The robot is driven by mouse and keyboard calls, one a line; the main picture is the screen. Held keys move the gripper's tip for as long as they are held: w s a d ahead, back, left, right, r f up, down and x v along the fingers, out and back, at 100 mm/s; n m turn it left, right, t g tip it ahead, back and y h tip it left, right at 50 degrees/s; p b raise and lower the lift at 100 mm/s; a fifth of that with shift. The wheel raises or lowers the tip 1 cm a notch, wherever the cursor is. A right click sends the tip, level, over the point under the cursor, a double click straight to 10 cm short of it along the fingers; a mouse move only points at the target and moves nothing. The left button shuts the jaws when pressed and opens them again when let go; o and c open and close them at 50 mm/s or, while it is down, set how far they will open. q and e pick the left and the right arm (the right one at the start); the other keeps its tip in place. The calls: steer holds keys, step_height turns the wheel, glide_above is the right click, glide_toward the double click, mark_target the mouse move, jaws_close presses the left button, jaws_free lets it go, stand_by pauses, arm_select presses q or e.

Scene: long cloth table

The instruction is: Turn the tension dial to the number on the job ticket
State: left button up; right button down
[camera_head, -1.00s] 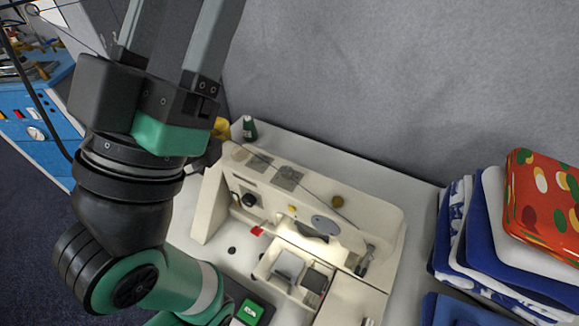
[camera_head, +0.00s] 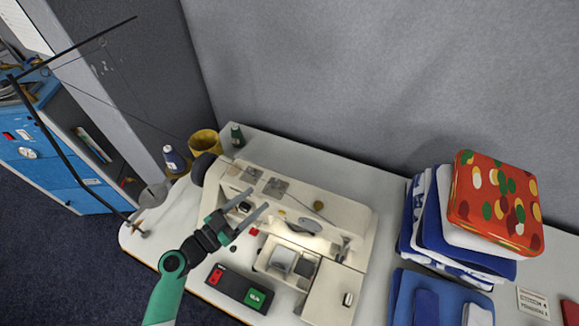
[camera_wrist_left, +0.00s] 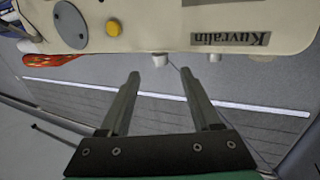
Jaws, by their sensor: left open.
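A cream sewing machine (camera_head: 340,210) stands on the table. The left wrist view shows its body (camera_wrist_left: 165,35), an upside-down "Kuvralin" label (camera_wrist_left: 230,38), a round grey-blue disc (camera_wrist_left: 70,25) and a yellow button (camera_wrist_left: 113,27). A grey disc (camera_head: 303,225) and yellow button (camera_head: 281,214) also show in the head view. I cannot tell which part is the tension dial; no numbers are readable. My left gripper (camera_head: 257,200) is open and empty before the machine; its fingers (camera_wrist_left: 160,74) point at its body. A printed card (camera_head: 533,302), apparently the job ticket, lies right; its number is unclear.
A red-and-green switch box (camera_head: 240,288) lies in front of the machine. A yellow pot (camera_head: 205,142), thread spool (camera_head: 174,158) and green bottle (camera_head: 237,135) stand behind left.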

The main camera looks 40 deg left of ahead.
mark_target(284, 181)
arm_select(q)
steer(key=w, duration=0.8)
steer(key=w+d+p, duration=0.1)
steer(key=w, duration=0.2)
steer(key=shift+w, duration=0.4)
steer(key=shift+c, duration=0.2)
jaws_close()
